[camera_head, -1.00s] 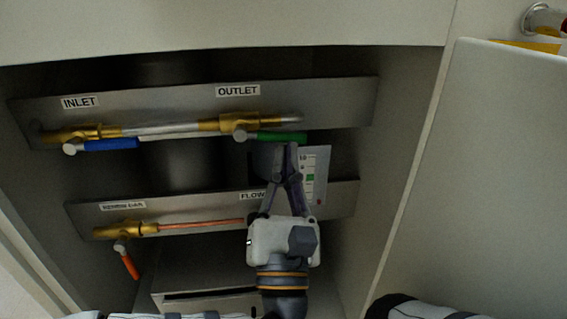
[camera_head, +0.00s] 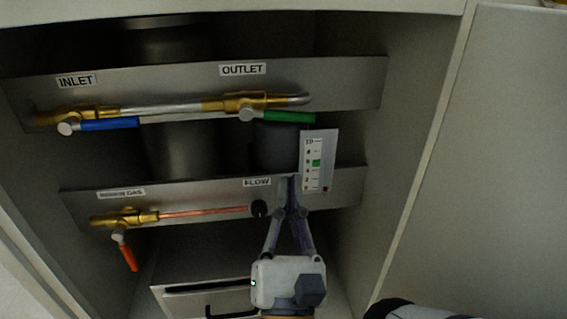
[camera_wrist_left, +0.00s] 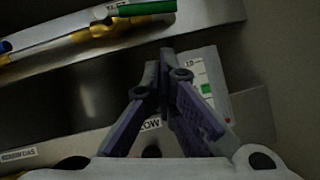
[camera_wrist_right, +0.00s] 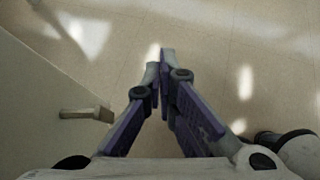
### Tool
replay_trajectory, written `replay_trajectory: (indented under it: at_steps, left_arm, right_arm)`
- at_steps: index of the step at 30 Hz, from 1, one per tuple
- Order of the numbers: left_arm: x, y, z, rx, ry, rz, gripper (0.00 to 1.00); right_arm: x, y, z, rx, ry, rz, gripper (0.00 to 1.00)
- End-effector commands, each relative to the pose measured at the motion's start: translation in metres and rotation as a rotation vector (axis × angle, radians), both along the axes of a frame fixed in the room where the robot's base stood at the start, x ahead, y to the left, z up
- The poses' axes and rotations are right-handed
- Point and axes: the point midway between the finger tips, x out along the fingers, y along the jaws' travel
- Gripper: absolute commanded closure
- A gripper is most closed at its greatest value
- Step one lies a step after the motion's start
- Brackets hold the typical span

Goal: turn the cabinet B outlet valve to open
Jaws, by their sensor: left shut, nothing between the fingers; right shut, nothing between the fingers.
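The outlet valve is a brass body (camera_head: 245,101) under the OUTLET label (camera_head: 243,69) on the upper steel panel. Its green handle (camera_head: 288,117) points right, roughly along the pipe. The green handle also shows at the top of the left wrist view (camera_wrist_left: 147,8). My left gripper (camera_head: 291,181) is shut and empty, below the green handle and apart from it, near the FLOW label and the flow gauge. My right gripper (camera_wrist_right: 166,56) is shut and empty in the right wrist view, over bare floor. No cabinet letter is readable.
The inlet valve's blue handle (camera_head: 110,124) is left on the same pipe. An orange handle (camera_head: 129,257) hangs from the lower panel's brass valve. The white flow gauge (camera_head: 318,160) stands close by my left fingertips. A drawer (camera_head: 170,302) is below. A pale panel (camera_head: 480,170) is at right.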

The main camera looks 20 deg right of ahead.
Motion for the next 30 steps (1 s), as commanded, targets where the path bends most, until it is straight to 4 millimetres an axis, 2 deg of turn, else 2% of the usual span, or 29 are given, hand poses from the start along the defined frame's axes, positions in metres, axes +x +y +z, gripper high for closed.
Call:
replay_trajectory:
  at_steps: [3, 6, 9, 14, 20, 30]
  left_arm:
    - [-0.026, 0.009, -0.012, 0.000, -0.001, -0.001, 1.00]
    - [-0.041, 0.016, -0.023, -0.001, -0.002, 0.000, 1.00]
    - [-0.050, 0.019, -0.030, -0.003, -0.003, 0.000, 1.00]
    - [-0.051, 0.028, -0.040, -0.094, 0.025, 0.005, 1.00]
    - [-0.035, 0.023, -0.032, -0.107, 0.024, 0.002, 1.00]
    - [0.023, 0.000, 0.008, -0.106, 0.024, 0.002, 1.00]
  right_arm:
    - [-0.001, -0.001, 0.009, -0.003, -0.004, -0.001, 1.00]
    - [-0.001, -0.001, 0.011, -0.003, -0.006, -0.001, 1.00]
    - [0.000, -0.002, 0.012, -0.004, -0.007, -0.001, 1.00]
    - [0.000, -0.003, 0.022, -0.006, -0.017, -0.002, 1.00]
    - [0.000, -0.003, 0.019, -0.006, -0.013, -0.002, 1.00]
    - [0.000, -0.002, 0.010, -0.004, -0.005, -0.001, 1.00]
